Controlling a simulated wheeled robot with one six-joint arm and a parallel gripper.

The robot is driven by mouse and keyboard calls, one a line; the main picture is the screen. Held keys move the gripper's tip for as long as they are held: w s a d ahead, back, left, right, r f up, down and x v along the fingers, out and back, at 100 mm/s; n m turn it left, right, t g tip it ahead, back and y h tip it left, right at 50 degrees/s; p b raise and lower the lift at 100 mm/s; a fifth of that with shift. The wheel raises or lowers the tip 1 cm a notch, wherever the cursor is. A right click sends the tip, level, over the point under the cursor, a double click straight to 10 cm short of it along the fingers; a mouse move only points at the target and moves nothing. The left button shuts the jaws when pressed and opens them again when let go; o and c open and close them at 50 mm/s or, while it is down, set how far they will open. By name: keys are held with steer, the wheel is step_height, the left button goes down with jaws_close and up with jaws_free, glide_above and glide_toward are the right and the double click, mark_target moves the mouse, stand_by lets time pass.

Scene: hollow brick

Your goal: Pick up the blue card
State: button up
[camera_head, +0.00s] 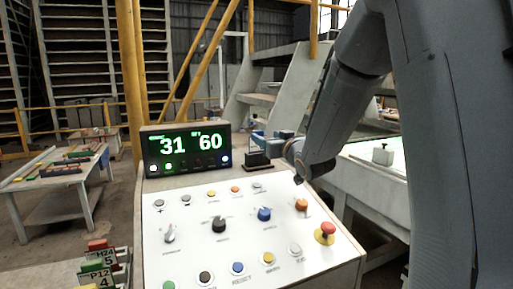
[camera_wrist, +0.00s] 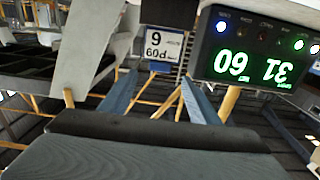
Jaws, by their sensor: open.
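The card (camera_wrist: 166,46) shows in the wrist view as a white face with dark characters, upside down, and a blue band along its lower picture edge. It sits in a black holder. My gripper (camera_wrist: 158,80) is open, with one blue-grey finger to each side of the card's blue edge. I cannot tell whether the fingers touch it. In the head view my gripper (camera_head: 268,138) is over the black holder (camera_head: 258,160) at the back of the console. There the card cannot be told apart from the fingers.
A display (camera_head: 187,149) reading 31 and 60 stands left of the holder; it is close in the wrist view (camera_wrist: 258,55). The white console panel (camera_head: 190,255) has knobs and a red button (camera_head: 325,233). Other cards (camera_head: 98,268) stand at lower left.

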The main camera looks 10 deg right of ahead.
mark_target(259, 133)
steer(key=w, duration=0.3)
steer(key=w+a, duration=0.1)
steer(key=w, duration=0.1)
steer(key=shift+w+f+b, duration=0.1)
steer(key=shift+w+b, duration=0.2)
steer(key=shift+w, duration=0.1)
steer(key=shift+c, duration=0.2)
jaws_close()
